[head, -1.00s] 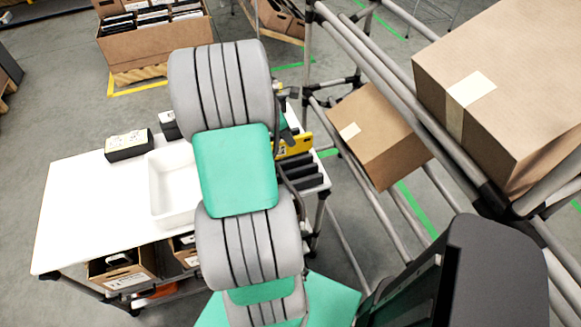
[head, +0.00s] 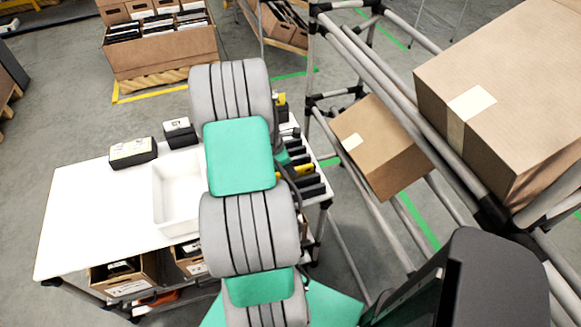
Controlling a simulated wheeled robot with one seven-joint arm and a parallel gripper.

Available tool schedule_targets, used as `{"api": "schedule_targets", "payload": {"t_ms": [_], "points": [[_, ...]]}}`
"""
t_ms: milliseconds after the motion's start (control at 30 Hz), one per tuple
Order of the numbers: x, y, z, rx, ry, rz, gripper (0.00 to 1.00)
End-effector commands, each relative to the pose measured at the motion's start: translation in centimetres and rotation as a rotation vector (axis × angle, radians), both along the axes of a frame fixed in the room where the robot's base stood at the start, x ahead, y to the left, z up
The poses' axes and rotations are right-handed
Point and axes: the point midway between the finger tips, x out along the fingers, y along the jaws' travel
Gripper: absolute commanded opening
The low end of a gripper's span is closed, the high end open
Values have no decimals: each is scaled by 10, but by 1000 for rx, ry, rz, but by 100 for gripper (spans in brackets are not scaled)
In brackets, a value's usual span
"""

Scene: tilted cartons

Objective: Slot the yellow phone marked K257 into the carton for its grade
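My arm reaches over the white table (head: 90,215) and covers its right part, so my gripper is hidden behind the arm's links. A yellow piece (head: 304,170) shows just right of the arm, among dark upright slabs (head: 310,188) at the table's right end. A smaller yellow patch (head: 281,99) shows farther back, beside the upper link. No K257 mark can be read, and I cannot tell whether either is the phone or is held. Open cartons with white labels, one at left (head: 125,286) and one partly covered (head: 190,268), stand tilted under the table.
A white tray (head: 160,205) sits on the table left of my arm. Two dark boxes with pale tops, one left (head: 132,152) and one right (head: 180,132), stand at its back edge. A pipe rack with closed cartons (head: 380,148) rises at right. The table's left is clear.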

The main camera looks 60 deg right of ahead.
Motion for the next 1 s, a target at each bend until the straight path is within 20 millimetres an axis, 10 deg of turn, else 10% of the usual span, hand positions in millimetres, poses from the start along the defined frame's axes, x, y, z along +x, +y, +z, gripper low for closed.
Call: {"api": "schedule_targets", "payload": {"t_ms": [567, 1000], "points": [[0, 0, -3, 0, 0, 0, 35], [18, 16, 73, 0, 0, 1, 35]]}}
